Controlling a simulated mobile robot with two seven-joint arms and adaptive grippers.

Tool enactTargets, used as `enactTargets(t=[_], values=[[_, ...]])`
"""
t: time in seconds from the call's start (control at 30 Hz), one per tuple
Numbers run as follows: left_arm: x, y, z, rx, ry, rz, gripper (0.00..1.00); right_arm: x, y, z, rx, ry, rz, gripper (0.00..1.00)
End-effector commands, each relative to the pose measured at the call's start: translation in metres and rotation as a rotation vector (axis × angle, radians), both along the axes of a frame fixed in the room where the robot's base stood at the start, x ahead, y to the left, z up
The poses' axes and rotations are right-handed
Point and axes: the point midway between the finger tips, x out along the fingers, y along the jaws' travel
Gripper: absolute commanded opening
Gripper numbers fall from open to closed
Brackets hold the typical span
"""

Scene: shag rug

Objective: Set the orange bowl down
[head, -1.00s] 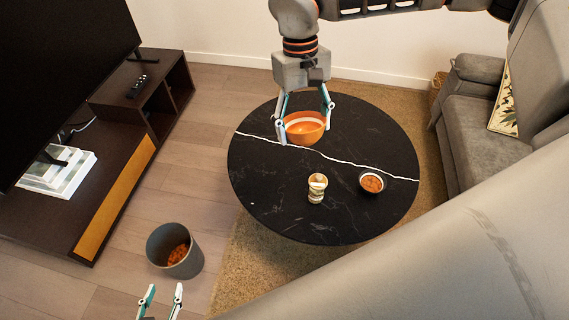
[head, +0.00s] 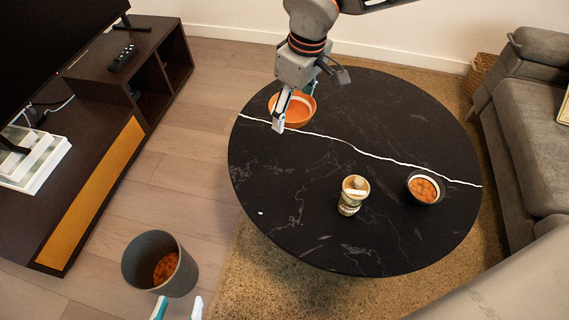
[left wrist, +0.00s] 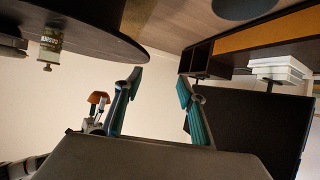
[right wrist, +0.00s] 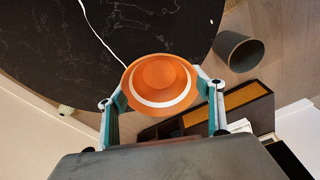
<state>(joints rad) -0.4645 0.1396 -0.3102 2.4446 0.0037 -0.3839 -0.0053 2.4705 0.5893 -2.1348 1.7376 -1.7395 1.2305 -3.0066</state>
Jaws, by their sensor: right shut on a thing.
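The orange bowl (head: 298,115), with a white band inside its rim, is at the far left edge of the round black table (head: 300,185) in the head view. My right gripper (head: 296,103) is shut on it. In the right wrist view the bowl (right wrist: 160,68) sits between both fingers. In the left wrist view the bowl (left wrist: 98,97) looks apart from the tabletop; the gap is hard to judge. My left gripper (head: 178,308) is low in the head view, beyond the table's left side. In the left wrist view its fingers (left wrist: 161,84) are apart and empty.
A grey bin (head: 145,262) stands on the floor at left. The table's middle is clear. A sofa (head: 530,120) is at right.

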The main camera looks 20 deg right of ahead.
Motion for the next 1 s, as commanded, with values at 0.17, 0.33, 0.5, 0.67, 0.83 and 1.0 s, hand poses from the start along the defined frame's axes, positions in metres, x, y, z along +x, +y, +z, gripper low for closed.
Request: enactTargets(t=[0.17, 0.33, 0.5, 0.67, 0.83, 1.0], values=[[0.001, 0.0, 0.002, -0.001, -0.004, 0.0, 0.4, 0.004, 0.002, -0.01, 0.007, -0.01, 0.013, 0.41], [0.001, 0.001, 0.002, 0.004, -0.004, -0.001, 0.4, 0.003, 0.001, -0.03, 0.007, -0.01, 0.01, 0.41], [0.0, -0.002, -0.001, -0.014, 0.002, 0.002, 0.4, 0.001, 0.002, -0.075, 0.007, 0.001, 0.011, 0.41], [0.002, -0.008, 0.001, -0.048, -0.003, 0.01, 0.4, 0.0, 0.001, -0.118, 0.006, 0.004, 0.01, 0.41], [0.003, -0.016, 0.004, -0.11, -0.002, 0.025, 0.4, 0.001, 0.001, -0.15, 0.005, -0.001, 0.01, 0.41], [0.002, -0.025, 0.006, -0.165, 0.002, 0.035, 0.4, 0.003, 0.001, -0.159, 0.004, -0.009, 0.011, 0.41]])
